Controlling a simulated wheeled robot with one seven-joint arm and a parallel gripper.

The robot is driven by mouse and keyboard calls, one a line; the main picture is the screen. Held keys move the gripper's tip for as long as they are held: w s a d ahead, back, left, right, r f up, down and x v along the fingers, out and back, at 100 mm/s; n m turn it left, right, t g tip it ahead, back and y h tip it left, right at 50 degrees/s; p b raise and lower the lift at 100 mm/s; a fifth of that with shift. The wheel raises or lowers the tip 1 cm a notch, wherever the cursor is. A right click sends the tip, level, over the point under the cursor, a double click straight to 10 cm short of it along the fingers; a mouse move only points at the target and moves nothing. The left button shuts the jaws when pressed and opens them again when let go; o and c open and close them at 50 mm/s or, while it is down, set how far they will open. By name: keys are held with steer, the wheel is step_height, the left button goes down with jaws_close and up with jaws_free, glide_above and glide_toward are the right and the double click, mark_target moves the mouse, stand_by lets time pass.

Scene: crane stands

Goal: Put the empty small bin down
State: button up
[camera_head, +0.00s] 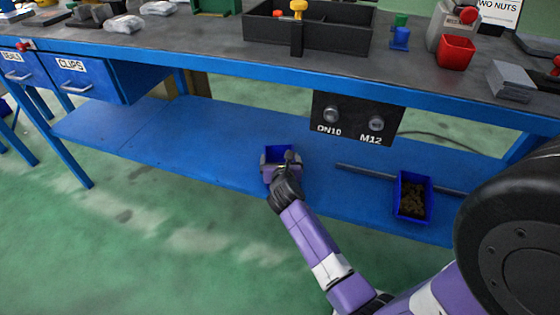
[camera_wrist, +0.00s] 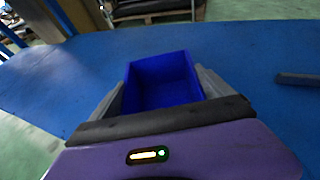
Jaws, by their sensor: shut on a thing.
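A small blue bin (camera_wrist: 163,82) sits between the two fingers of my gripper (camera_wrist: 160,95) in the wrist view, and its inside looks empty. In the head view the same bin (camera_head: 279,152) shows at the lower blue shelf (camera_head: 225,135) of the workbench, partly hidden behind my gripper (camera_head: 281,163). My gripper is shut on the bin, one finger along each side. The bin looks upright. I cannot tell whether its base touches the shelf or is slightly above it.
A second blue bin (camera_head: 412,196) with brown pieces stands on the shelf to the right. A dark bar (camera_head: 365,171) lies between them. A black plate marked DN10 and M12 (camera_head: 354,122) hangs from the bench edge above. The shelf to the left is clear.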

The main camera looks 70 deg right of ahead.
steer(key=shift+f, duration=0.15)
steer(key=o, duration=1.2)
steer(key=shift+o, duration=0.2)
